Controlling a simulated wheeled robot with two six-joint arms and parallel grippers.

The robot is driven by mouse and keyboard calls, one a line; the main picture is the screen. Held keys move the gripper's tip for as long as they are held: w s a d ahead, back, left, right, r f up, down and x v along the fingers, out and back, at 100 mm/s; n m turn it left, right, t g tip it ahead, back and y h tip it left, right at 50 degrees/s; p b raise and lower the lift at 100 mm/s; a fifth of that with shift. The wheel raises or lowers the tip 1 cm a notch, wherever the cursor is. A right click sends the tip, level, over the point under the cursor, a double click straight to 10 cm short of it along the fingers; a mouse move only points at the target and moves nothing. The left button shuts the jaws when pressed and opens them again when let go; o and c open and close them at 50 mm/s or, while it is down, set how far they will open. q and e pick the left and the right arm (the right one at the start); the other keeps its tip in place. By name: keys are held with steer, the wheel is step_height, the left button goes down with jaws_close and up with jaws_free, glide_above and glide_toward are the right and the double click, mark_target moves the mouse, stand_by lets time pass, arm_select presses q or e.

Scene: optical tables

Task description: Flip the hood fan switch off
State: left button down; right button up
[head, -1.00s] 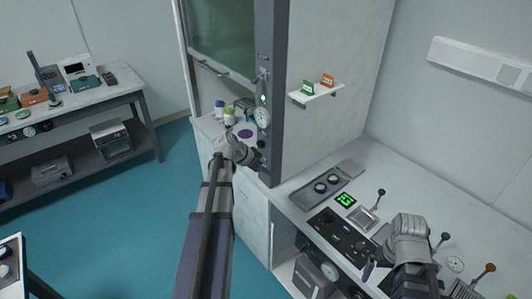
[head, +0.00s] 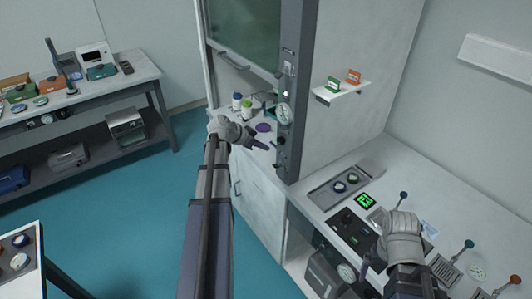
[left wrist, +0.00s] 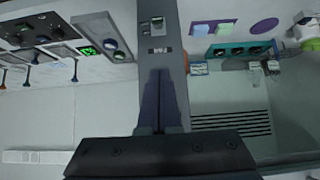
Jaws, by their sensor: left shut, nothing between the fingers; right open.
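The hood's grey front post (head: 299,100) carries a small switch with a metal plate near its top (head: 289,68), a green light, a round gauge and dark controls lower down. In the left wrist view, the post shows upside down with a small switch (left wrist: 157,24) beside a label too small to read surely. My right gripper (head: 370,260) is open over the right-hand bench.
The hood sash (head: 243,35) is raised, with bottles (head: 246,108) inside. A small shelf (head: 342,91) juts from the hood's side. The right bench holds a tray (head: 340,186), a green display (head: 365,201) and several levers. Open floor (head: 120,210) lies left.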

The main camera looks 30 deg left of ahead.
arm_select(q)
steer(key=b, duration=0.7)
glide_above(274, 166)
steer(key=w, duration=0.2)
steer(key=f, duration=0.7)
steer(key=shift+s+d+f, duration=0.1)
steer(key=shift+d+f, duration=0.15)
steer(key=shift+f, duration=0.05)
steer(key=shift+s+a+f+b, duration=0.3)
steer(key=shift+s+f+b, duration=0.6)
steer(key=shift+f+b, duration=0.1)
steer(key=shift+s+a+f+b, duration=0.1)
steer(key=shift+s+f+b, duration=0.1)
steer(key=shift+s+b, duration=0.1)
